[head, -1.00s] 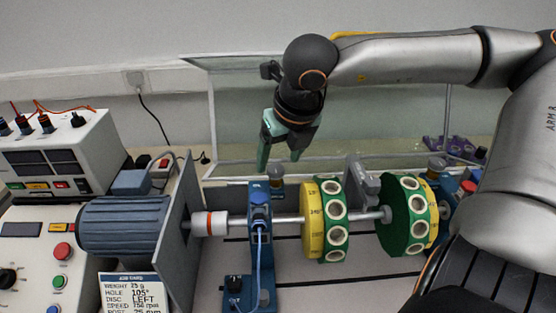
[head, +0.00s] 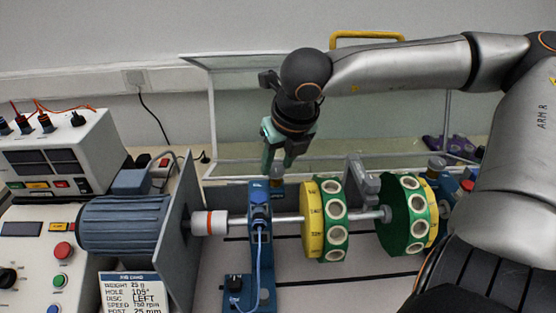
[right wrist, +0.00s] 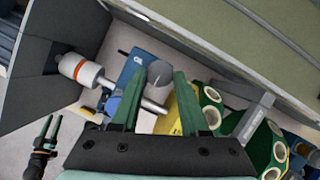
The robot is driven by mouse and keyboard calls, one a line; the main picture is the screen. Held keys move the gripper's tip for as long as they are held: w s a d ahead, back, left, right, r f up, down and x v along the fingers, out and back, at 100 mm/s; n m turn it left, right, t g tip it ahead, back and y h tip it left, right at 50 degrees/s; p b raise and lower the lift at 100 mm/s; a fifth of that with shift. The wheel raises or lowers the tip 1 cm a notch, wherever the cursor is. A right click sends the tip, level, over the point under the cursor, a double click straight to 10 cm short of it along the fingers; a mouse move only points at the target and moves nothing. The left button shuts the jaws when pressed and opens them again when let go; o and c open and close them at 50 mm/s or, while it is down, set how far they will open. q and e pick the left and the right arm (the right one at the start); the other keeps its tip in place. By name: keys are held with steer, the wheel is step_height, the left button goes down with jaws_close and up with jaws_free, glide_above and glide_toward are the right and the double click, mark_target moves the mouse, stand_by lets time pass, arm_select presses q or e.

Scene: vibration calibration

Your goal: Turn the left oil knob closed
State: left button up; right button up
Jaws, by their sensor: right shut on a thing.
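The left oil knob (head: 276,173) is a small grey round cap on the blue bearing stand (head: 260,205) left of the discs. My right gripper (head: 278,164) points down with its green fingertips at this knob and is shut on it. In the right wrist view the grey knob (right wrist: 160,74) sits between the two green fingers (right wrist: 156,80). Its turn position cannot be told. My left gripper (right wrist: 53,120) shows small at the lower left of the right wrist view, empty, its fingers apart.
A shaft carries two yellow-and-green discs (head: 325,220) right of the stand. A blue motor (head: 125,224) and grey plate (head: 186,220) stand left. A clear raised cover (head: 370,120) is behind. A second grey knob (head: 436,163) is at the right.

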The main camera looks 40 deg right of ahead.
jaws_close()
